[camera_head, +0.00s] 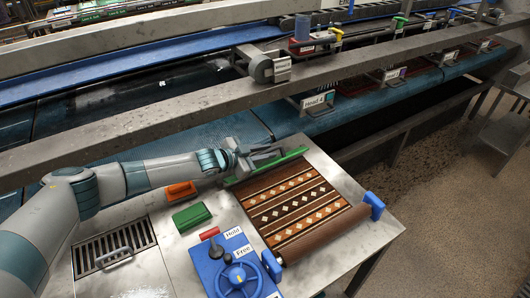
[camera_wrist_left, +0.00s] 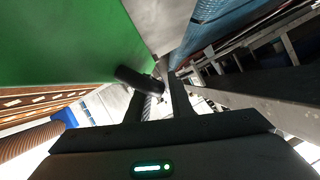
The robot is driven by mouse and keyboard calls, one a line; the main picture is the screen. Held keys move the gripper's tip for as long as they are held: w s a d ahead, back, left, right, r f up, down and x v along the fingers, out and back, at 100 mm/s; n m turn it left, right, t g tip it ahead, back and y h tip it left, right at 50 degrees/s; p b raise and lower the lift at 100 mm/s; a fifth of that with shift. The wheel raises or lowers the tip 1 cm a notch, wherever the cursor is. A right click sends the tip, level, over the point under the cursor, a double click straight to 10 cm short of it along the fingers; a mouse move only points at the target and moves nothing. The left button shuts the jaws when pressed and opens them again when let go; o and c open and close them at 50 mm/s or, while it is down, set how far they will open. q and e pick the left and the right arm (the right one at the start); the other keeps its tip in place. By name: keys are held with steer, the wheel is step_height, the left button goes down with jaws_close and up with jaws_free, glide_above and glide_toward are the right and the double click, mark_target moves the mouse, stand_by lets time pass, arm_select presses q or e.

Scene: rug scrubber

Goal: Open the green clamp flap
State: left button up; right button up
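The green clamp flap (camera_head: 290,158) is a long green bar along the far edge of the patterned rug (camera_head: 293,205). It looks lowered along that edge. In the left wrist view it fills the upper left as a broad green surface (camera_wrist_left: 60,45). A black knob (camera_wrist_left: 138,80) on a metal stem sits beside it there. My left gripper (camera_head: 268,154) is at the flap's far side. In the left wrist view its fingers (camera_wrist_left: 156,108) are apart, with the stem showing between them. Whether they touch it is unclear. My right gripper is out of view.
A grey metal rail (camera_head: 200,110) runs behind my left gripper. The rug's rolled end has blue holders (camera_head: 374,205).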

arm_select(q)
steer(key=shift+s, duration=0.1)
steer(key=shift+v, duration=0.85)
steer(key=b+v, duration=0.4)
steer(key=v, duration=1.1)
steer(key=shift+s+a+r, duration=0.15)
steer(key=shift+a+r, duration=0.05)
steer(key=shift+r, duration=0.05)
